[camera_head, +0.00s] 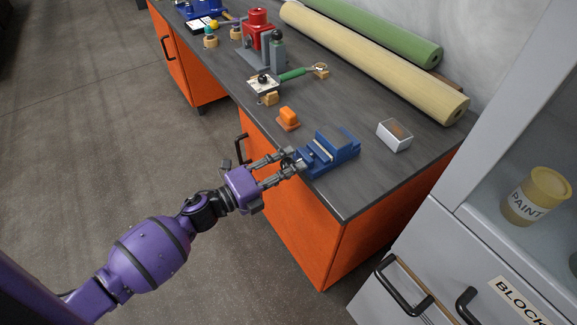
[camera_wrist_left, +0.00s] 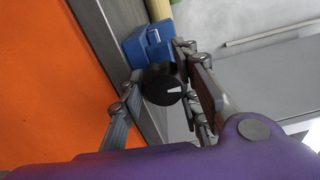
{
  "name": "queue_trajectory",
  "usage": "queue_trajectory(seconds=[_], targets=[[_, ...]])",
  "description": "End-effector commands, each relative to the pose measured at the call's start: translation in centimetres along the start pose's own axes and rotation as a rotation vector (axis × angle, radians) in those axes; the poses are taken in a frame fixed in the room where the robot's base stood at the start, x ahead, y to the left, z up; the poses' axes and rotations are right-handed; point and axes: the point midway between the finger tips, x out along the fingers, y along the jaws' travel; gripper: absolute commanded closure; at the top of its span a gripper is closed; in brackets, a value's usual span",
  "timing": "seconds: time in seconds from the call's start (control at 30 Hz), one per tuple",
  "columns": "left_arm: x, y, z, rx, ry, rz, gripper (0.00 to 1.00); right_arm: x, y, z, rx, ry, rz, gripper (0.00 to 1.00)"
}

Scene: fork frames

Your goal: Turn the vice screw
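The blue vice (camera_head: 331,150) sits at the front edge of the grey workbench. It also shows in the left wrist view (camera_wrist_left: 148,42). Its screw end, a round black knob with a white mark (camera_wrist_left: 163,86), faces the wrist camera. My left gripper (camera_head: 294,161) reaches in from the front of the bench, its fingertips at the near end of the vice. In the left wrist view its fingers (camera_wrist_left: 160,70) lie on both sides of the knob, close to it. I cannot tell whether both press on it. In the head view the fingers mostly hide the knob. My right gripper is not visible.
An orange object (camera_head: 288,118) and a small white open box (camera_head: 394,135) flank the vice. A red press (camera_head: 257,28), a green-handled tool (camera_head: 292,75) and long rolls (camera_head: 375,62) lie farther back. A grey cabinet (camera_head: 450,240) stands at the right.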

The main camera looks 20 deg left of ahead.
Motion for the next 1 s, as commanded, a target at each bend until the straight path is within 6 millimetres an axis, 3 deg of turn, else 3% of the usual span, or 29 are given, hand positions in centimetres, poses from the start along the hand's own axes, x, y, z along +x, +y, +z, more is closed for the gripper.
queue_trajectory(seconds=[0.03,0.1,0.47,0.57,1.0], targets=[[-0.3,0.8,0.0,-0.003,-0.005,0.015,0.64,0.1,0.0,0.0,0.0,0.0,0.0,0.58],[-0.3,0.8,0.0,-0.003,-0.004,0.014,0.55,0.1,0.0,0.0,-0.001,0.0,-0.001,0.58],[-0.6,0.4,0.0,-0.001,-0.001,0.007,0.55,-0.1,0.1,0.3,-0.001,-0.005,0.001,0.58],[-1.8,0.4,0.0,-0.002,-0.002,0.008,0.55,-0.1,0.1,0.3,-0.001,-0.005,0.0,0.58],[-10.5,0.5,0.0,-0.002,-0.003,0.011,0.55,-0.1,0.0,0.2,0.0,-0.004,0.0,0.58]])
